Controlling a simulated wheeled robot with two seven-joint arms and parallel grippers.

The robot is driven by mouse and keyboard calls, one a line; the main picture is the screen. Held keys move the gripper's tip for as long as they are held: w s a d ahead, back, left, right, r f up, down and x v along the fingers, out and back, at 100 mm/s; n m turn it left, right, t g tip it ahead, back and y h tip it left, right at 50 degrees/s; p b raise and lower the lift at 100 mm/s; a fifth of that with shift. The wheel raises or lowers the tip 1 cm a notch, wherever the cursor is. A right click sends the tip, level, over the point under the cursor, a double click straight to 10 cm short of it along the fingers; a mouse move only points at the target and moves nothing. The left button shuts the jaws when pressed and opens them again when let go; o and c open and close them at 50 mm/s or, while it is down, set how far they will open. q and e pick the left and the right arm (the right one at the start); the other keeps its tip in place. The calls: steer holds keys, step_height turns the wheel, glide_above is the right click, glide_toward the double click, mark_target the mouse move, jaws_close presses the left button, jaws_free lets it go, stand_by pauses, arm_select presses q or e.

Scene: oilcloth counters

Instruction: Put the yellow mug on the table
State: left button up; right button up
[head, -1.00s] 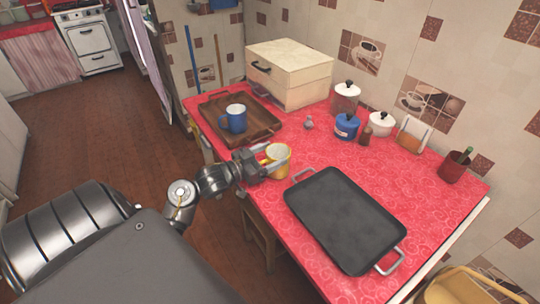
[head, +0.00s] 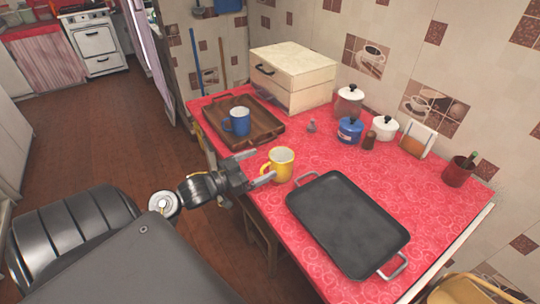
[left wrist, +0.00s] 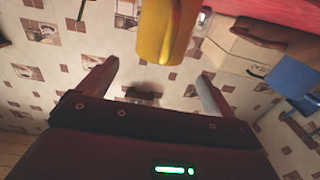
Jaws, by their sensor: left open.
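The yellow mug (head: 281,164) stands upright on the red patterned table (head: 330,155), near its left edge. Its handle faces left, toward my left gripper (head: 258,171). My left gripper is open and empty, with its fingertips just left of the mug. In the left wrist view the yellow mug (left wrist: 168,30) shows at the top, beyond the two spread fingers of the left gripper (left wrist: 157,75). My right gripper is not seen.
A wooden tray (head: 262,142) holding a blue mug (head: 237,122) lies behind. A dark baking tray (head: 345,225) lies right of the yellow mug. A cream box (head: 290,78), pots (head: 349,130) and a red cup (head: 458,172) line the wall. The table centre is clear.

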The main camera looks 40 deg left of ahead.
arm_select(q)
steer(key=v, duration=0.6)
steer(key=shift+s, duration=0.25)
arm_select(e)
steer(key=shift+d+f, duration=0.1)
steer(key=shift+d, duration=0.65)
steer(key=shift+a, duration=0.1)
